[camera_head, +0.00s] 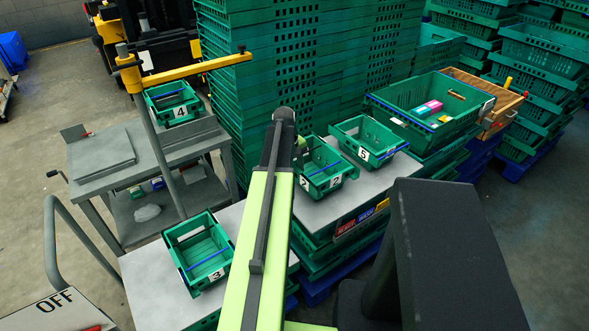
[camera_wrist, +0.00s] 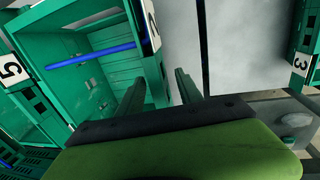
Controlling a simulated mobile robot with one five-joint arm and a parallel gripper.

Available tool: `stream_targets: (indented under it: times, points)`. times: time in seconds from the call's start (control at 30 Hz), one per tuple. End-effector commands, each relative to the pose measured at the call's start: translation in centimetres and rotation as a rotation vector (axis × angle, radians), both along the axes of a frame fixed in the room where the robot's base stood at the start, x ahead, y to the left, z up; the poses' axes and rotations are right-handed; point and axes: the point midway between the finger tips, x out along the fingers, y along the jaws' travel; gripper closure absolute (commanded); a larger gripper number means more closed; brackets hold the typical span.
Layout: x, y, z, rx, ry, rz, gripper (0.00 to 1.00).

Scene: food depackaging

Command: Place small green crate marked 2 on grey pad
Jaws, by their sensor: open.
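The small green crate marked 2 (camera_head: 322,168) stands on a grey top at the centre, partly hidden by my arm. It fills the upper left of the wrist view (camera_wrist: 100,71), with a blue strip across it. My gripper (camera_wrist: 160,76) is open and empty. Its two fingers show on either side of the crate's labelled wall in the picture; I cannot tell how deep they reach or whether they touch. A flat grey square (camera_head: 101,148), which looks like the grey pad, lies bare on the grey bench at left. My gripper is mostly hidden in the head view.
Crate 5 (camera_head: 369,141) stands close right of crate 2. A yellow post and arm (camera_head: 190,72) rises beside the bench. Tall crate stacks (camera_head: 310,60) stand behind.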

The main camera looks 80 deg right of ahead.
Motion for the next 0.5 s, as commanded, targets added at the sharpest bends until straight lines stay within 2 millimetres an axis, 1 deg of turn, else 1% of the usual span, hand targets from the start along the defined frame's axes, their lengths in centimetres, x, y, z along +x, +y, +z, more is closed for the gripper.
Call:
stream_targets:
  times: [0.17, 0.27, 0.37, 0.5]
  points:
    - [0.1, 0.0, 0.8, 0.0, 0.0, 0.001, 0.58]
    - [0.2, 0.2, 2.1, 0.0, 0.0, 0.001, 0.58]
    - [0.4, 0.4, 4.0, 0.0, 0.0, 0.002, 0.58]
    - [0.8, 0.7, 7.2, 0.0, 0.0, 0.002, 0.58]
